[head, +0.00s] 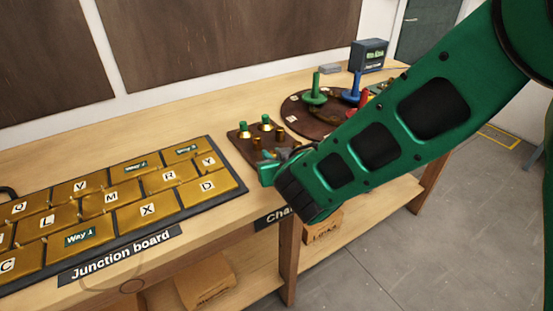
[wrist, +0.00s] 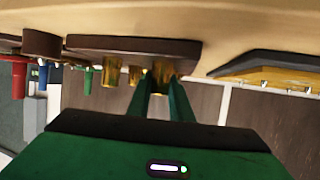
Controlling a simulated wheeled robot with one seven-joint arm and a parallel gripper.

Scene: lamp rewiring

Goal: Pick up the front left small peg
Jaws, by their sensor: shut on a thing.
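The small brown peg board (head: 234,142) lies on the bench right of the junction board. Two gold pegs with green tops (head: 243,130) stand at its back, and shorter gold pegs (head: 281,133) stand nearer. My gripper (head: 270,154) is low over the board's front part, partly hidden by my arm. In the wrist view, which is upside down, my green fingers (wrist: 163,84) are closed around a small gold peg (wrist: 162,70) at the board (wrist: 185,47). Other gold pegs (wrist: 112,74) stand beside it. Whether the held peg is clear of the board cannot be told.
The junction board (head: 115,195) with gold lettered tiles fills the bench's left. A round dark board (head: 292,104) with green (head: 315,92), blue (head: 354,90) and red pegs stands behind my arm. A small display box (head: 369,55) stands at the back. Cardboard boxes (head: 207,282) sit on the shelf below.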

